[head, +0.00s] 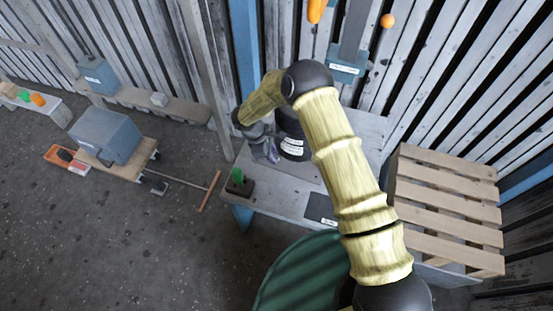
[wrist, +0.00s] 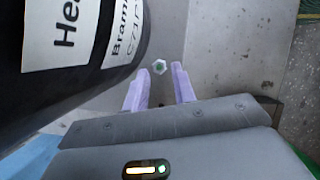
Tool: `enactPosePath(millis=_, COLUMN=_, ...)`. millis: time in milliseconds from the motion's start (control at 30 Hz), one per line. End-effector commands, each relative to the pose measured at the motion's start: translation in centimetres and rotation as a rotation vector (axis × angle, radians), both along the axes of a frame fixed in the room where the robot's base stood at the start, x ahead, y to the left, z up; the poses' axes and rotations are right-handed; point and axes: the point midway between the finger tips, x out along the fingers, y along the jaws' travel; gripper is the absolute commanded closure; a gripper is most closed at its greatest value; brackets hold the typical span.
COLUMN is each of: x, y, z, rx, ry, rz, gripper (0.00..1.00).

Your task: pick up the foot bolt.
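A small pale hexagonal piece with a green centre, which looks like the foot bolt (wrist: 159,66), lies on the grey bench surface in the wrist view. My gripper (wrist: 163,78) points down at the bench with its two purple fingers apart. The bolt shows just beyond the fingertips, roughly in line with the gap between them, and nothing is held. In the head view my gripper (head: 271,155) is beside the black cylinder on the bench. I cannot make out the bolt in the head view.
The labelled black cylinder (wrist: 60,50) stands close to the left of my fingers in the wrist view. On the bench (head: 282,194) are a green piece on a dark block (head: 239,183) and a dark labelled plate (head: 321,208). A wooden pallet (head: 445,205) is at the right.

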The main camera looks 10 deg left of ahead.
Motion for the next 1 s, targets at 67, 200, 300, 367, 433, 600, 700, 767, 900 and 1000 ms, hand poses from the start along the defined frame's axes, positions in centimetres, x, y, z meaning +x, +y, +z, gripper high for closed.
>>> enactPosePath(millis=67, x=0.02, y=-0.03, z=-0.01, rx=0.000, ry=0.000, rz=-0.001, gripper=0.74)
enactPosePath(millis=200, x=0.01, y=-0.01, z=-0.08, rx=0.000, ry=0.000, rz=0.000, gripper=0.74)
enactPosePath(millis=300, x=0.00, y=0.00, z=-0.21, rx=0.000, ry=0.000, rz=0.000, gripper=0.74)
enactPosePath(millis=367, x=0.00, y=0.00, z=-0.28, rx=-0.001, ry=0.000, rz=0.000, gripper=0.74)
enactPosePath(millis=433, x=-0.02, y=0.01, z=-0.36, rx=-0.001, ry=-0.001, rz=0.001, gripper=0.74)
enactPosePath(millis=600, x=-0.02, y=0.01, z=-0.49, rx=-0.001, ry=-0.001, rz=0.001, gripper=0.74)
enactPosePath(millis=700, x=-0.02, y=0.01, z=-0.49, rx=-0.001, ry=-0.001, rz=0.001, gripper=0.74)
enactPosePath(millis=767, x=-0.02, y=0.02, z=-0.49, rx=-0.001, ry=-0.001, rz=0.001, gripper=0.74)
enactPosePath(millis=900, x=-0.03, y=0.02, z=-0.49, rx=0.000, ry=-0.001, rz=0.001, gripper=0.83)
enactPosePath(millis=1000, x=-0.02, y=0.02, z=-0.49, rx=0.000, ry=-0.001, rz=0.001, gripper=0.96)
